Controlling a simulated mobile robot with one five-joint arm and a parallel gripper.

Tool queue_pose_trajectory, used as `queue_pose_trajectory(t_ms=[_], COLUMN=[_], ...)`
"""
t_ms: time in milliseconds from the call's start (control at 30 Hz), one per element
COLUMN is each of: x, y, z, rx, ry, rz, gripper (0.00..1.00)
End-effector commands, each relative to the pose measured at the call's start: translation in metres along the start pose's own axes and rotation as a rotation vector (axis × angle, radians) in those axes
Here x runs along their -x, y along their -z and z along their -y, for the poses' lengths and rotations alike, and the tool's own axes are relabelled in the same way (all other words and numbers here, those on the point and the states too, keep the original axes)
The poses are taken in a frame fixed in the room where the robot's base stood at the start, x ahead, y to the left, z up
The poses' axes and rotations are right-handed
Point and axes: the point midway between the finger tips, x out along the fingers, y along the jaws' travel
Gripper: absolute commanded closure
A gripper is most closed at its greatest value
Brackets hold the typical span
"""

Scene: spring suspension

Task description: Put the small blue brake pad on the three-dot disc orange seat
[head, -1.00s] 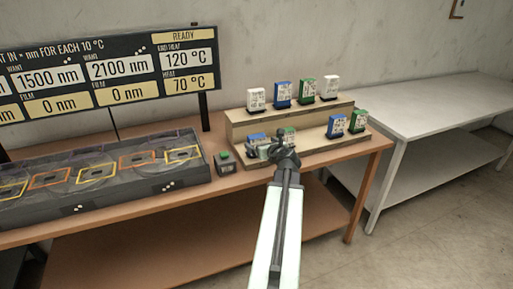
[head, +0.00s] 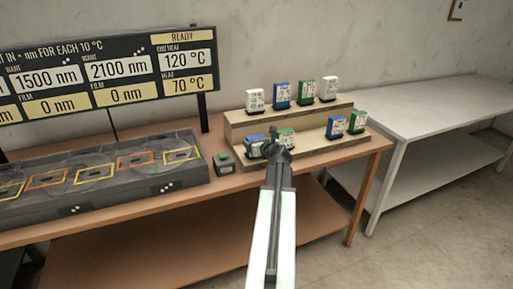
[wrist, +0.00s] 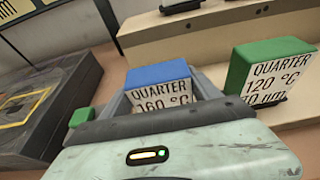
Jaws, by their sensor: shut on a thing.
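My gripper (head: 266,149) is at the left end of the lower step of the wooden rack and is shut on a blue brake pad (head: 255,138). In the wrist view the held blue pad (wrist: 158,73) stands between the jaws, its white label reading "QUARTER 160 °C" and its lower part hidden. The disc tray (head: 205,181) is to the left of my gripper. Its right disc, above a three-dot mark on the front, carries an orange seat outline (head: 137,160) and a yellow one (head: 182,155). Both look empty.
A green pad (head: 285,136) stands just right of the held pad; it also shows in the wrist view (wrist: 262,66). Other pads stand on the wooden rack (head: 235,121). A sign (head: 185,60) stands behind the tray.

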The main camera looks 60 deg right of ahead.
Motion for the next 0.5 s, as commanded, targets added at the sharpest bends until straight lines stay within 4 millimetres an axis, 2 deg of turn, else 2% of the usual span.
queue_pose_trajectory(t_ms=[267,367,500], x=[0.003,0.007,0.016], y=[-0.009,-0.022,-0.050], z=[0.001,0.001,0.001], rx=[-0.001,-0.001,-0.001], ry=[0.001,0.001,0.001], rz=[0.000,0.000,0.000], gripper=[0.94,0.94,0.94])
